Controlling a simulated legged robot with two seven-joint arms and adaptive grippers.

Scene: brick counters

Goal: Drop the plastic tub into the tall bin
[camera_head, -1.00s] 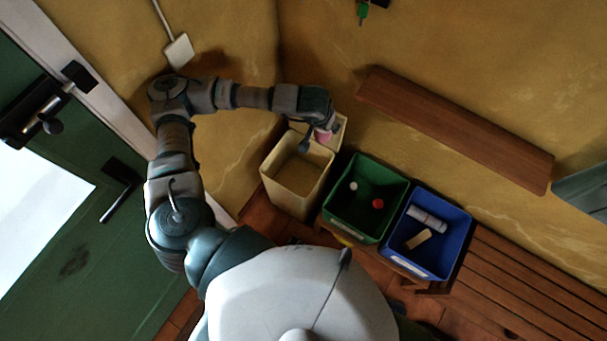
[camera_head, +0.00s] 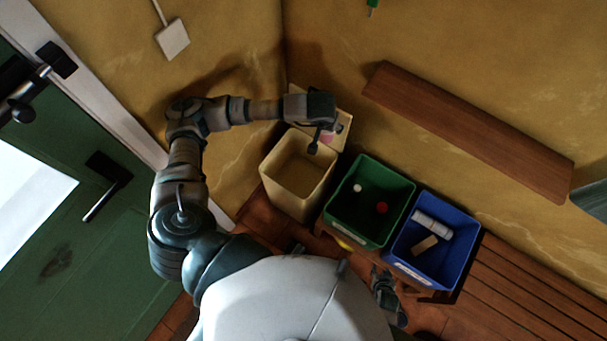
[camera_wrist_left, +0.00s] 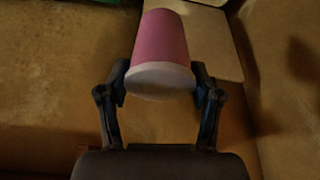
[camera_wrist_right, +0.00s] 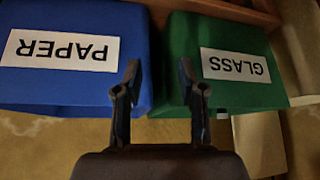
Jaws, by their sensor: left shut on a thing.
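The plastic tub (camera_wrist_left: 162,45) is pink with a white rim and sits between the fingers of my left gripper (camera_wrist_left: 160,80) in the left wrist view. In the head view the tub (camera_head: 327,137) is a small pink patch, mostly hidden by my left gripper (camera_head: 323,133). That gripper is shut on it, near the back right edge of the tall bin. The tall bin (camera_head: 287,196) is cream and open-topped, with a raised cream lid (camera_head: 345,122) behind it. My right gripper (camera_head: 381,274) is open and empty, in front of the blue bin; it also shows in the right wrist view (camera_wrist_right: 160,75).
A green GLASS bin (camera_head: 355,222) and a blue PAPER bin (camera_head: 441,268) stand right of the tall bin, with small items inside. A wooden shelf (camera_head: 465,130) juts from the wall above. A slatted bench (camera_head: 520,290) lies at right and a green door (camera_head: 80,240) at left.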

